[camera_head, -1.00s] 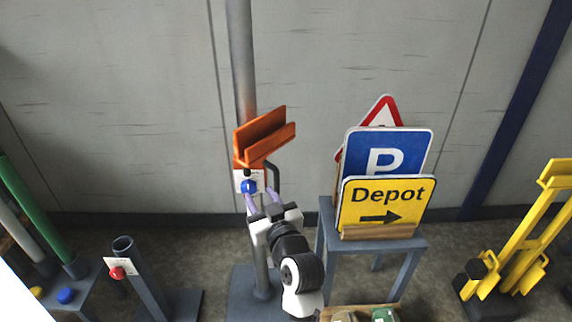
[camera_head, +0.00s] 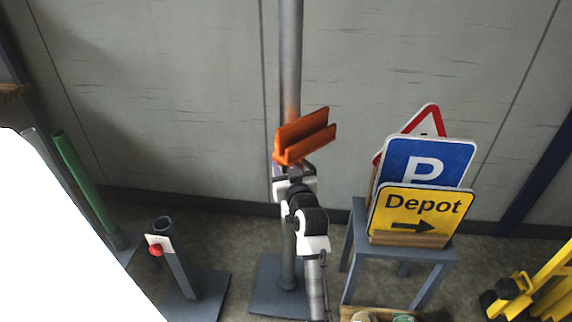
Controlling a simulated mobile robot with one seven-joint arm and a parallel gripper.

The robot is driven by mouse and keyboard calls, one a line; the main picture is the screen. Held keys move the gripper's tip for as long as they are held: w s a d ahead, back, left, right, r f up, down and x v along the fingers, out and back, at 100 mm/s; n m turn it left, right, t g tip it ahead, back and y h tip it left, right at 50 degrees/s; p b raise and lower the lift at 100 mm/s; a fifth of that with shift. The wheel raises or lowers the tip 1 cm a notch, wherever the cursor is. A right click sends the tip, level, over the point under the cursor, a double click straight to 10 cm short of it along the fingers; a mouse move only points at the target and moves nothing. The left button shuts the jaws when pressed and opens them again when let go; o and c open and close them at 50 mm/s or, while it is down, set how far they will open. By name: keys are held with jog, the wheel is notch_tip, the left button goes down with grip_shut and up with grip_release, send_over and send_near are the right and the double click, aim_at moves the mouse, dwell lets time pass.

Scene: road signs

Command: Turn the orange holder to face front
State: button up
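The orange holder (camera_head: 304,136) is a slotted channel on the grey pole (camera_head: 290,60), angled with its long side running up to the right. My gripper (camera_head: 284,166) is right below the holder, at the front of the pole. My gripper and wrist hide the white plate and blue knob under the holder. The fingertips are mostly hidden behind the gripper body, so I cannot tell whether they touch or grip anything.
A grey stand (camera_head: 360,240) on the right bears a yellow Depot sign (camera_head: 420,212), a blue P sign (camera_head: 428,160) and a red-edged triangle sign (camera_head: 430,120). A short post with a red knob (camera_head: 156,250) stands left. Yellow frame parts (camera_head: 545,290) are at the lower right.

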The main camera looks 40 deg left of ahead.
jog(key=shift+a, duration=0.1)
jog(key=shift+c, duration=0.5)
grip_shut()
